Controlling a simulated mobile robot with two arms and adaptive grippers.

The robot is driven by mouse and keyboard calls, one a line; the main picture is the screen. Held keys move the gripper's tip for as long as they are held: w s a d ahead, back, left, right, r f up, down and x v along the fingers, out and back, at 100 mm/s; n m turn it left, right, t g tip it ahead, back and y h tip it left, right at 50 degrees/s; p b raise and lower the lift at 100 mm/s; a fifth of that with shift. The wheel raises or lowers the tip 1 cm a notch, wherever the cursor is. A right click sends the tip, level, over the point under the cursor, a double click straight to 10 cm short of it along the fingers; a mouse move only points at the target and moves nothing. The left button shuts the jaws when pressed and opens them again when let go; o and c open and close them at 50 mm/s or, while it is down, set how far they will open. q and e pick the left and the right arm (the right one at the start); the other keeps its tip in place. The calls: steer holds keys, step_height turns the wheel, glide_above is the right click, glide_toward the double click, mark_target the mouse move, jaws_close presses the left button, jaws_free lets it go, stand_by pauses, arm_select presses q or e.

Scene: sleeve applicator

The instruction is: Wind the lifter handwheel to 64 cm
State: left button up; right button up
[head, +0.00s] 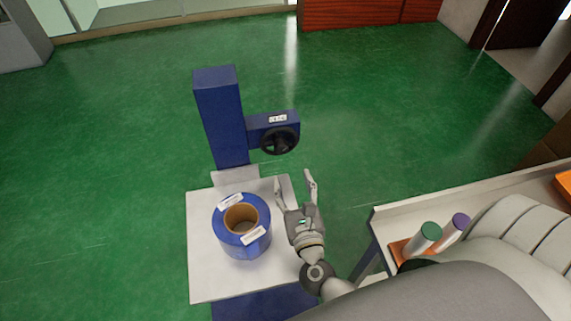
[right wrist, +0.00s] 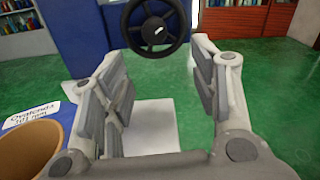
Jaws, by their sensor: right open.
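The lifter is a blue column (head: 221,118) with a side box and a black handwheel (head: 279,141) on the front of the box. The handwheel also shows at the top of the right wrist view (right wrist: 155,27), past my fingers. A small white label (head: 278,119) sits above the wheel; its writing is too small to read. My right gripper (head: 295,182) is open and empty, a little short of the handwheel and not touching it. My left gripper is not in view.
A blue roll (head: 231,243) with a brown core lies on the white platform (head: 205,279), left of my right gripper. A side table (head: 400,221) with a green-topped roll (head: 430,232) and a purple-topped roll (head: 459,222) stands at right. Green floor around the column is clear.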

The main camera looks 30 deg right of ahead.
mark_target(283, 150)
steer(key=w+d+m+b, duration=0.1)
steer(key=w+m, duration=0.2)
steer(key=w+m+b, duration=0.1)
steer(key=w+m, duration=0.2)
steer(key=w, duration=0.1)
steer(key=w+d+m+b, duration=0.1)
steer(key=w+m, duration=0.2)
steer(key=shift+w+d+r+b, duration=0.25)
steer(key=shift+d+r+b, duration=0.05)
steer(key=shift+r+b, duration=0.1)
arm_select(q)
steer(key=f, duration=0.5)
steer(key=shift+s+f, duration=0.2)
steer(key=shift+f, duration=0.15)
arm_select(e)
steer(key=c, duration=1)
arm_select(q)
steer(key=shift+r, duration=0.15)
